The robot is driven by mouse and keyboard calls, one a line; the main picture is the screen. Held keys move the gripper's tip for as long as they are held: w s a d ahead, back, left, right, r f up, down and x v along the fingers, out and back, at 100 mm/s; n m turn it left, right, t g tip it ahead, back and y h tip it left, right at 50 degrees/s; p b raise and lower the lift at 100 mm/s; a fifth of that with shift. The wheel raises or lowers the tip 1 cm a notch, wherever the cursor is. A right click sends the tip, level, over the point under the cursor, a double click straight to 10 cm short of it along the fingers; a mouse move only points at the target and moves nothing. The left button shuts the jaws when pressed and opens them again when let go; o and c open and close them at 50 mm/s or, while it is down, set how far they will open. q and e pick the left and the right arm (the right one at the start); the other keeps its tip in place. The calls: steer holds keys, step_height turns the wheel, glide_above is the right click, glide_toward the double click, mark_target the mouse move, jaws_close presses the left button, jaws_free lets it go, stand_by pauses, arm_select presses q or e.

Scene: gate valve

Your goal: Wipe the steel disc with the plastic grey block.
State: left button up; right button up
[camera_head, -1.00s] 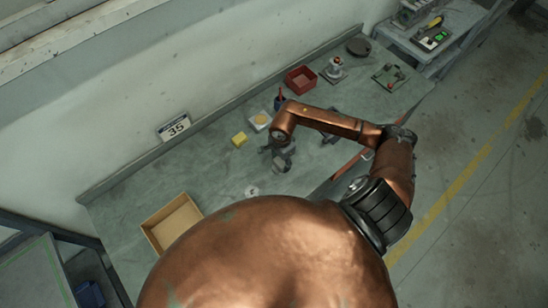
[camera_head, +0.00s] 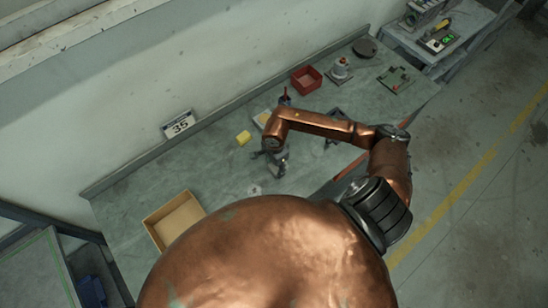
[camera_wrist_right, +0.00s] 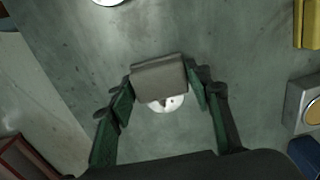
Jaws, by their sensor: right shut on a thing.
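My right gripper (camera_wrist_right: 160,90) is shut on the grey block (camera_wrist_right: 158,76), with a finger at each end of it. In the head view this gripper (camera_head: 272,157) is over the middle of the bench, partly hidden by its own arm. A pale round disc (camera_wrist_right: 166,104) with small dark marks shows just below the block in the wrist view, partly covered by it. Whether the block touches this disc, I cannot tell. Another pale disc (camera_wrist_right: 108,1) is cut off at the top edge; a pale disc also lies nearer on the bench (camera_head: 254,190). My left gripper is not in view.
A yellow block (camera_head: 243,138) lies to the left of the gripper. A cardboard-coloured tray (camera_head: 151,231) stands at the near left, and a red bin (camera_head: 294,83) at the back. A grey box with a yellow round top (camera_wrist_right: 305,106) is at the right in the wrist view.

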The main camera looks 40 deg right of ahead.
step_height(320, 180, up, 2)
steer(key=shift+d+r, duration=0.1)
steer(key=shift+r, duration=0.05)
step_height(320, 180, up, 2)
steer(key=shift+r+p, duration=0.1)
steer(key=shift+p, duration=0.6)
steer(key=shift+r+p, duration=0.75)
steer(key=shift+r, duration=1)
steer(key=shift+s+d, duration=0.1)
